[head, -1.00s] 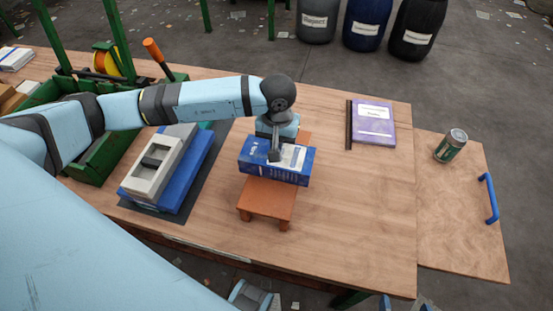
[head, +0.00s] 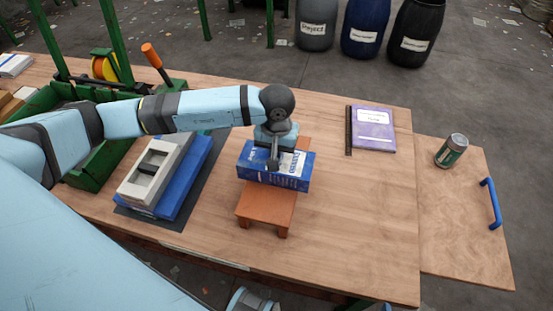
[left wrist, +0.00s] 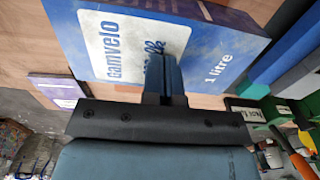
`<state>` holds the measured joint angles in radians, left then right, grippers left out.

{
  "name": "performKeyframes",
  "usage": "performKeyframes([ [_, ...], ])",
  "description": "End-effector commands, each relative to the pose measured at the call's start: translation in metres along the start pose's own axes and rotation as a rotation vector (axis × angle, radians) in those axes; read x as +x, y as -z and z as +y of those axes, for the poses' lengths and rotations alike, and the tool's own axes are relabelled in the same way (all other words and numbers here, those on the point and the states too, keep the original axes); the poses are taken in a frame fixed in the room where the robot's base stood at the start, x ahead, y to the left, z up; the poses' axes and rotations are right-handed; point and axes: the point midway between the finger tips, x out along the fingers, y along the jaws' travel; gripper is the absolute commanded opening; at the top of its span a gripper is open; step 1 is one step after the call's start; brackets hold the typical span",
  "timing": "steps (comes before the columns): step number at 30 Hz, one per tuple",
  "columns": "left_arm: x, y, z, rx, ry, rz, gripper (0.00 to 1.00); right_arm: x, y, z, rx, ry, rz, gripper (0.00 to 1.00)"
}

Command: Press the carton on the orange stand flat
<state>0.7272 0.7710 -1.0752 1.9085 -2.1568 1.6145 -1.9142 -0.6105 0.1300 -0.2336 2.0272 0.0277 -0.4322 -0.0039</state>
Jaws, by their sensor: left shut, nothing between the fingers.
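The carton (head: 296,182) is blue and white and lies on the orange stand (head: 264,206) near the middle of the table. It still looks boxy, with a clear front side. In the left wrist view the carton (left wrist: 112,20) shows its printed face, with "Gamvelo" and "1 litre". My left gripper (head: 273,164) points down over the carton's top, fingers shut and empty. In the left wrist view its closed fingers (left wrist: 165,68) overlap the printed face; I cannot tell for certain whether they touch it. The gripper hides part of the carton.
A grey device on a blue block (head: 160,170) stands left of the stand. A green crate (head: 92,165) is behind my left arm. The table between stand and notebook is clear.

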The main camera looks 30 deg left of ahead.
Motion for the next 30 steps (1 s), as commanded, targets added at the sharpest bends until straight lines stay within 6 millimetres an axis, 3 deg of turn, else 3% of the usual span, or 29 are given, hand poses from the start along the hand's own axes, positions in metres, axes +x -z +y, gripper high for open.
performKeyframes([
  [30, 0.027, 0.0, 0.0, 0.0, 0.0, 0.0, 0.0, 0.014, -0.015, -0.001, 0.024, 0.004, -0.013, 0.93],
])
